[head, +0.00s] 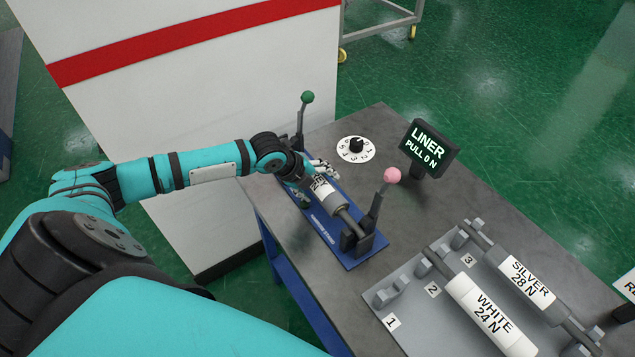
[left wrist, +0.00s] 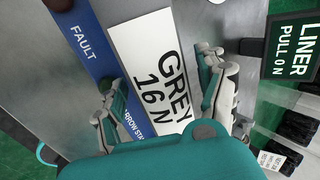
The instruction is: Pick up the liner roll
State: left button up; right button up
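A roll (head: 329,197) lies in the blue stand on the table in the head view. In the left wrist view its white label (left wrist: 158,75) reads GREY 16 N. A dark sign (head: 429,147) behind the stand reads LINER PULL 0 N. My left gripper (head: 318,187) is at the far end of this roll. In the left wrist view its two fingers are spread, one on each side of the roll, with a gap on the right side. The hand hides part of the roll in the head view. My right gripper is not in view.
A pink-knobbed lever (head: 391,176) and a green-knobbed lever (head: 307,98) stand at the ends of the blue stand (head: 352,263). A dial (head: 356,146) lies behind. A grey rack (head: 405,306) at right holds a WHITE 24 N roll (head: 490,316) and a SILVER 28 N roll (head: 526,281).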

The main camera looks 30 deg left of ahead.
pick_arm(q)
grip_shut()
jog(key=shift+w, duration=0.1)
jog(key=shift+r, duration=0.15)
